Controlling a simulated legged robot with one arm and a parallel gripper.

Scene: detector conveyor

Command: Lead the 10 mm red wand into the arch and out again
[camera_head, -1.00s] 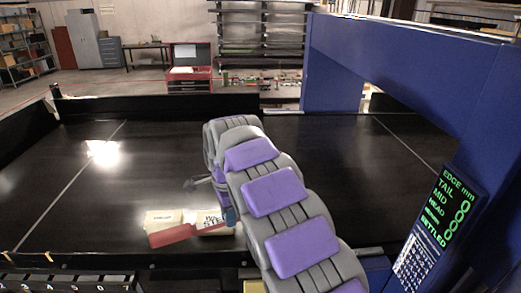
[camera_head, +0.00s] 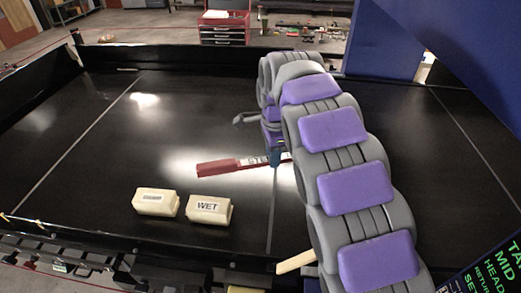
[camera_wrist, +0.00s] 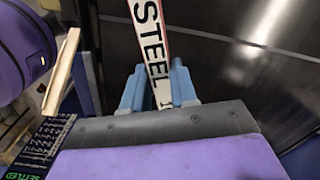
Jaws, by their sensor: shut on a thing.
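The red wand (camera_head: 216,168) shows in the head view above the black conveyor belt (camera_head: 75,150). Its red end points left. A white label reading STEEL is on it, and the labelled part of the wand (camera_wrist: 148,30) fills the middle of the wrist view. My gripper (camera_head: 276,158) is shut on the wand; its blue fingers (camera_wrist: 157,88) stand on both sides of it.
Two cream blocks, one marked WET (camera_head: 209,209) and one with a small label (camera_head: 156,202), lie on the near belt. A pale wooden strip (camera_head: 296,262) lies at the near edge. A display panel (camera_head: 495,275) is at lower right. The left belt is clear.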

